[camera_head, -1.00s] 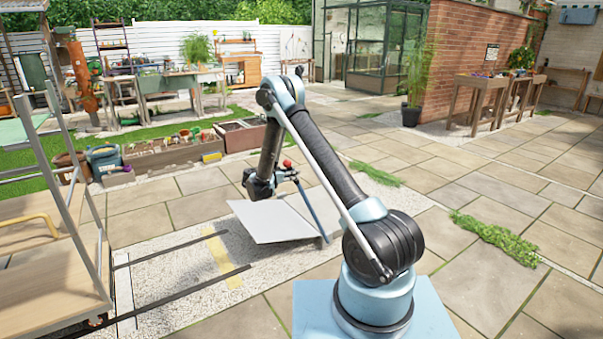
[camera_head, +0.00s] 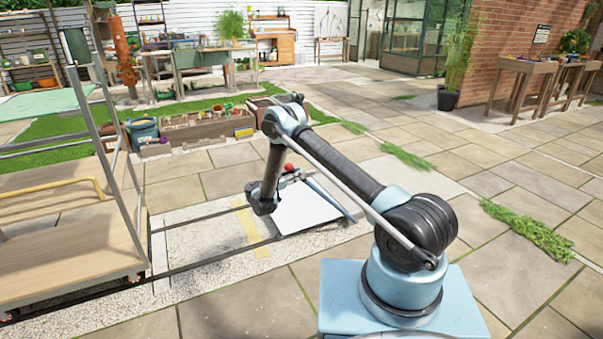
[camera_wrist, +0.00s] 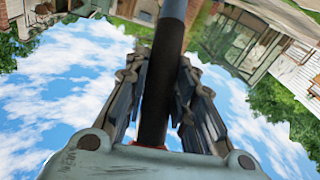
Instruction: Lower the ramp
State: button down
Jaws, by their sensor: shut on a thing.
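The ramp (camera_head: 305,210) is a pale flat plate at the end of the dark rails in the head view. It looks low and close to the ground; I cannot tell whether it lies fully flat. A slanting blue bar (camera_head: 330,196) runs along its right side. My gripper (camera_head: 288,176) is at the ramp's far side, by the bar's upper end, with a red part (camera_head: 289,167) beside it. In the wrist view my gripper (camera_wrist: 160,75) is shut on a dark bar (camera_wrist: 157,110) that passes between its fingers. The ramp does not show there.
A wheeled wooden cart (camera_head: 75,225) with a metal frame stands at the left on the rails (camera_head: 215,258). A yellow stripe (camera_head: 250,235) crosses the gravel bed between cart and ramp. Wooden planters (camera_head: 195,130) stand behind. Paving at the right is open.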

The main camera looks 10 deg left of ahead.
jog(key=shift+s+a+f, duration=0.1)
jog(key=shift+a+f, duration=0.05)
jog(key=shift+f, duration=0.2)
jog(key=c, duration=1.3)
grip_release()
jog(key=shift+a, duration=0.1)
jog(key=v, duration=1.2)
jog(key=shift+s+f, duration=0.2)
